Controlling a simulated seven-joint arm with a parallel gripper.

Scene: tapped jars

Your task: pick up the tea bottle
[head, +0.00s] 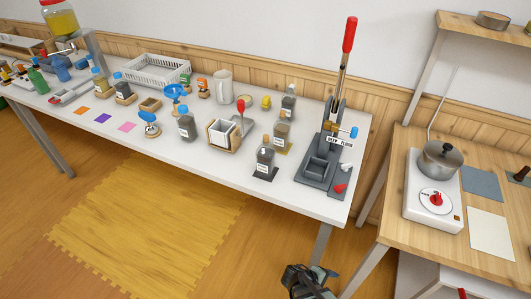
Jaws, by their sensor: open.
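Several small labelled bottles stand on the white table (215,165). A grey one with a blue cap (186,125) stands near the middle. A dark one with a tan cap (265,160) stands on a dark base near the front edge. A brownish one (282,133) and a grey one (288,106) stand behind it. Their labels are too small to read, so I cannot tell which is the tea bottle. My gripper (308,280) is open at the bottom of the head view, in front of and apart from the table and all bottles.
A press with a tall red-tipped lever (340,85) stands at the table's right end. A wooden holder with a red-knobbed lever (225,135) is mid-table. A white basket (158,70) is at the back. A pot (440,160) sits on a white stove on the right table.

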